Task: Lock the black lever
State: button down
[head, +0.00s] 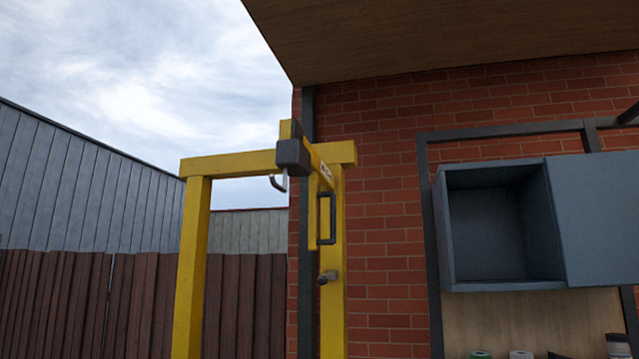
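A yellow post-and-beam frame (190,270) stands left of the brick wall. A short dark lever-like piece (327,278) sticks out from its right post, low down, and looks like the black lever. Above it is an upright black loop handle (332,218) on a yellow arm. A dark block (293,157) sits at the arm's near end, with a metal hook (278,183) beside it. I cannot tell for sure which black part is the lever, or whether it is locked. My gripper is not in view.
A brick wall (385,220) stands behind and right of the frame. A blue-grey cabinet (500,288) with an open compartment hangs at the right. Several small containers, including a white-topped one (520,354), show at the bottom edge. A brown fence (75,300) is at left.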

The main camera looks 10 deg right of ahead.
aim_at(329, 274)
jog(key=u, duration=0.05)
jog(key=i, duration=1)
jog(key=u, duration=0.25)
